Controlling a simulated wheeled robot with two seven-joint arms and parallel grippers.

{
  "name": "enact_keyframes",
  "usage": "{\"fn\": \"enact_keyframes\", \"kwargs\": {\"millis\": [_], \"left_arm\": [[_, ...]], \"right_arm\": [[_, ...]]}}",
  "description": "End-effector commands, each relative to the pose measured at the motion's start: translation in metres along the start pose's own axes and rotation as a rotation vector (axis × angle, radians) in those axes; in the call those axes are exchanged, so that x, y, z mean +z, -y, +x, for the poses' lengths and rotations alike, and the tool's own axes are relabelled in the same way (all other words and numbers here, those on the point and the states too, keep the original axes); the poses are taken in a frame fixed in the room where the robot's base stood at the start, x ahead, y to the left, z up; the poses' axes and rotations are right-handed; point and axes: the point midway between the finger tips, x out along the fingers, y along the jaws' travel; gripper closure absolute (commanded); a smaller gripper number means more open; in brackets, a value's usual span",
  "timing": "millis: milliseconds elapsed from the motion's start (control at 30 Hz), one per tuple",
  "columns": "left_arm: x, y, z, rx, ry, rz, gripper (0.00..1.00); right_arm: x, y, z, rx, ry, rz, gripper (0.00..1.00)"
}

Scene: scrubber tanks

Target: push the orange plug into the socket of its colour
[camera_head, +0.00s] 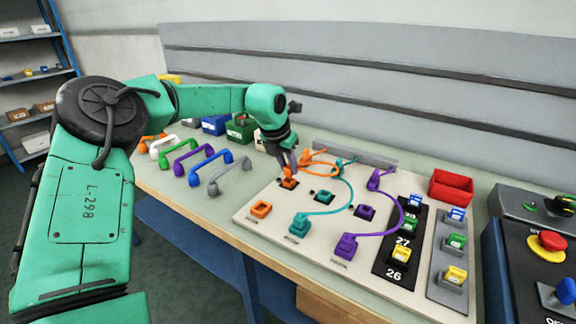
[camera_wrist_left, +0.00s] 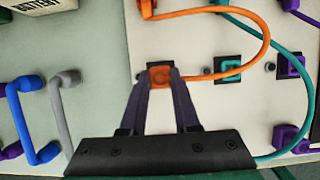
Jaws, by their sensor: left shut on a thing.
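My left gripper (camera_head: 289,168) is shut on the orange plug (camera_head: 289,175), pointing down at the board. The plug is over the black-plated orange socket (camera_head: 287,184), at the far-left end of the socket row. In the left wrist view, the gripper (camera_wrist_left: 160,78) has its fingers on either side of the orange plug (camera_wrist_left: 161,72). The plug covers the socket opening; I cannot tell how deep it sits. Its orange cable (camera_wrist_left: 262,30) loops right and back to an orange mount (camera_wrist_left: 148,8). My right gripper is not in view.
The teal socket (camera_head: 322,196) and purple socket (camera_head: 365,212) are empty. The teal plug (camera_head: 300,227) and purple plug (camera_head: 345,246) stand nearer, beside an orange holder (camera_head: 261,209).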

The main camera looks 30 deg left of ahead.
Motion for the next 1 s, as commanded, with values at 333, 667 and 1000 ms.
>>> {"fn": "enact_keyframes", "kwargs": {"millis": [333,667,1000], "left_arm": [[-0.003,0.000,0.008,0.000,0.000,0.000,1.00],[-0.007,0.000,0.017,0.000,-0.001,0.001,1.00],[-0.008,0.000,0.020,0.000,-0.001,0.000,0.35]], "right_arm": [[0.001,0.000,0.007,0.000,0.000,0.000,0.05],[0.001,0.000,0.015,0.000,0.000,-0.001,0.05],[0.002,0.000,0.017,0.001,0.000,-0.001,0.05]]}}
